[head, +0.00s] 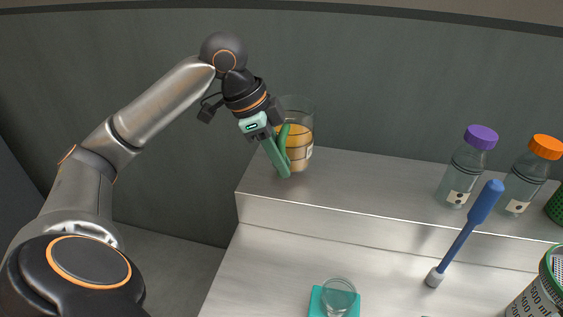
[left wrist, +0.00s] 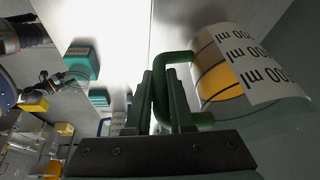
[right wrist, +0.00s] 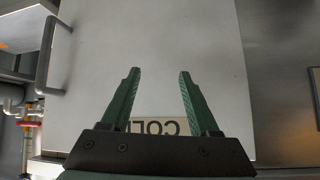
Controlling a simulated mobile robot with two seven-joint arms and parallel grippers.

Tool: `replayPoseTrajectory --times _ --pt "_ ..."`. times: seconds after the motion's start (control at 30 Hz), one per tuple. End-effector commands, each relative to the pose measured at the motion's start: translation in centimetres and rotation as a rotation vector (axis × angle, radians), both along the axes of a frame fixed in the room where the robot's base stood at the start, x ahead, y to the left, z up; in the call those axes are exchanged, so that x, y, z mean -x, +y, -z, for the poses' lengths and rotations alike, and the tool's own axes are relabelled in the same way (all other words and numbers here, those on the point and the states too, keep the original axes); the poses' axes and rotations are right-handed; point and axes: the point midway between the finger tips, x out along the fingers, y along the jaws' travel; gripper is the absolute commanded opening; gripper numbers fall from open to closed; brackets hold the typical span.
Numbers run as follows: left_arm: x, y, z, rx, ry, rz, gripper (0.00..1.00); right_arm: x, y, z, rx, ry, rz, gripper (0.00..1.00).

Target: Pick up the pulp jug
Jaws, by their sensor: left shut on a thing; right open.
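The pulp jug (head: 304,135) is clear, with orange-yellow contents and a green handle. It appears upright at the left end of the raised metal shelf; I cannot tell whether its base touches the shelf. My left gripper (head: 281,160) is in front of it and hides part of its left side. In the left wrist view, the jug's yellow contents and printed ml label (left wrist: 255,65) are at upper right. The left fingers (left wrist: 162,98) are shut on the jug's green handle (left wrist: 178,57). My right gripper (right wrist: 156,85) is open and empty, seen only in the right wrist view.
The raised shelf (head: 350,180) is clear right of the jug up to a purple-capped bottle (head: 463,168) and an orange-capped bottle (head: 526,180). A blue-handled tool (head: 462,238), a glass (head: 339,297) and a graduated container (head: 535,303) stand lower. The right gripper faces a white panel (right wrist: 150,40).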

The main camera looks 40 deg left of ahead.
Motion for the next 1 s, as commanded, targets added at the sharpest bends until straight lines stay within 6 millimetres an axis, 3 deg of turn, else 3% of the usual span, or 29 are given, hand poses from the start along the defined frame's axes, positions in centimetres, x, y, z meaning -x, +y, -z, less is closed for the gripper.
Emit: replayPoseTrajectory --times 0.03,0.33,0.7,1.0 --pt "0.1 -0.2 -1.7 0.001 -0.01 0.002 0.0 0.1 0.0 -0.7 0.0 0.001 0.001 0.62" --pt "4.0 -3.8 -7.6 -0.002 -0.012 0.005 0.0 0.6 -1.1 -2.1 0.011 -0.002 0.023 0.62" --pt "9.0 -8.3 -10.1 -0.001 -0.007 0.002 0.0 1.0 -2.5 -3.2 0.026 -0.008 0.054 0.62" --pt "10.2 -9.4 -10.6 0.001 -0.005 -0.001 0.0 1.8 -3.2 -2.8 0.036 0.009 0.065 0.62"
